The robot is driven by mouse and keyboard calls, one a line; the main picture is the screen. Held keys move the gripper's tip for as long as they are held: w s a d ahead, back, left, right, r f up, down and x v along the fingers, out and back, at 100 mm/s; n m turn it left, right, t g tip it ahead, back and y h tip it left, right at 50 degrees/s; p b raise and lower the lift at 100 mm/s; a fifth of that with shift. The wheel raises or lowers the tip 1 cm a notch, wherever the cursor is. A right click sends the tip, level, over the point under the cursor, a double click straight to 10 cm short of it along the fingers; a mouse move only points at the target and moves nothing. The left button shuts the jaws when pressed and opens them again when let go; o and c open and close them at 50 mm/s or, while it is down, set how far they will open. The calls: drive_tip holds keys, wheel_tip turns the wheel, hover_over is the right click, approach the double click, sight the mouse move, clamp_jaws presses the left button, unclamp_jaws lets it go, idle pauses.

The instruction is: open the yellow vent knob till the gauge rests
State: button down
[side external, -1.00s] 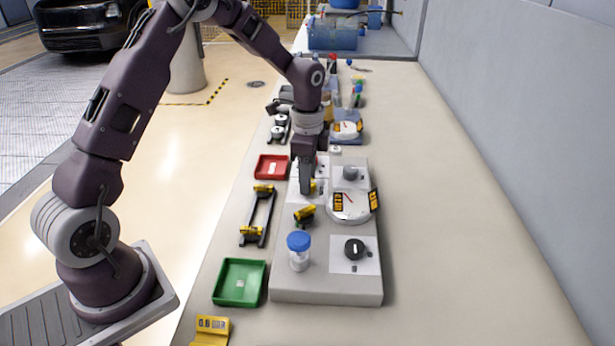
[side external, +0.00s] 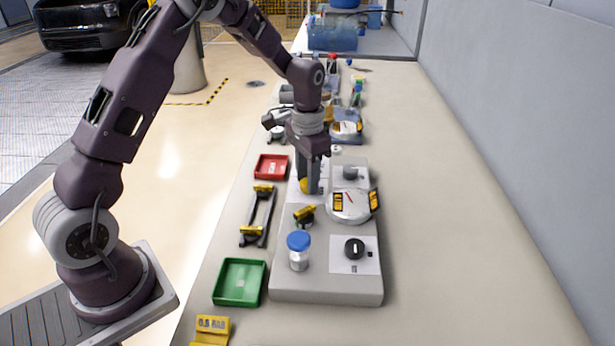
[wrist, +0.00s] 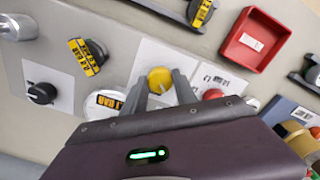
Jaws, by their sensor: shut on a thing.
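The yellow vent knob (side external: 304,185) sits on a white plate on the grey panel, partly hidden by my fingers in the side view. In the wrist view the knob (wrist: 160,78) shows between the two fingers. My gripper (side external: 309,187) points down at the panel and is shut on the knob; it also shows in the wrist view (wrist: 163,88). The round white gauge (side external: 347,210) stands to the right of the knob, with a red needle and yellow-black tags. In the wrist view the gauge (wrist: 101,104) is partly hidden by my gripper body.
A black knob (side external: 354,248), a blue-capped jar (side external: 299,252) and a yellow-tagged valve (side external: 305,214) are on the panel nearby. A grey knob (side external: 350,173) is behind the gauge. Red (side external: 259,175) and green (side external: 218,284) trays lie left. The right bench is clear.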

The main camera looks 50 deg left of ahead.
drive_tip(key=n, duration=0.7)
drive_tip(key=shift+w, duration=0.1)
idle(0.5)
drive_tip(key=c, duration=1)
unclamp_jaws()
drive_tip(key=shift+o, duration=0.2)
drive_tip(key=shift+r, duration=0.15)
wheel_tip(320, 180, up, 7)
drive_tip(key=shift+f, duration=0.15)
